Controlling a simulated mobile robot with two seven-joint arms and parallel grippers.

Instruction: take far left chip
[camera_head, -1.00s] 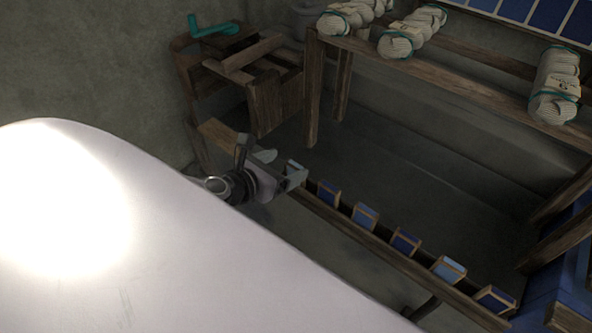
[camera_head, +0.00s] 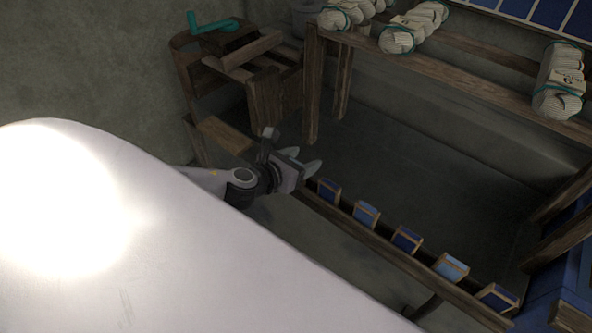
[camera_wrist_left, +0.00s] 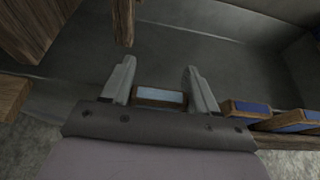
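The far left chip (camera_wrist_left: 160,95), a small wood-framed piece with a pale blue face, shows in the left wrist view between my left gripper's fingers. My left gripper (camera_head: 302,161) is at the left end of the chip rail in the head view, fingers pointing right. It also shows in the left wrist view (camera_wrist_left: 159,76), its two grey fingers apart, one on each side of the chip, with gaps to both. In the head view the gripper hides this chip. My right gripper is out of view.
Several other blue chips (camera_head: 406,240) sit spaced along the wooden rail (camera_head: 388,262) to the right; the nearest (camera_head: 328,191) is dark blue. A wooden bench (camera_head: 270,100) stands behind. Yarn bundles (camera_head: 398,40) rest on an upper beam (camera_head: 440,82).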

